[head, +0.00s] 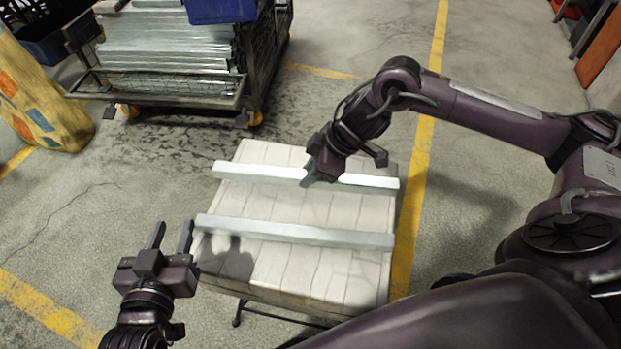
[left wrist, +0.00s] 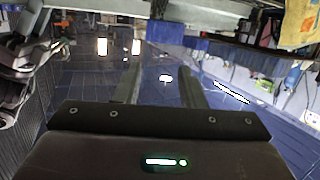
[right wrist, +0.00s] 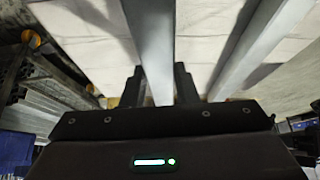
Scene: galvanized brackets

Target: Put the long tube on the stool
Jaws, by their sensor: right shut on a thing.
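Two long grey metal tubes lie roughly parallel across the pale slatted top of the stool (head: 285,204) in the head view. My right gripper (head: 312,178) is shut on the far tube (head: 255,172); this tube (right wrist: 152,50) also runs between its fingers in the right wrist view. The far tube appears to rest on the stool top or lie very close to it. The near tube (head: 295,232) lies apart from both grippers. My left gripper (head: 170,237) is open and empty, just left of the stool's near left side. Which tube is longer is hard to tell.
A wheeled metal cart (head: 245,85) with stacked galvanized parts stands behind the stool to the left, with a blue crate (head: 220,8) on top. A patterned yellowish object (head: 40,100) stands at far left.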

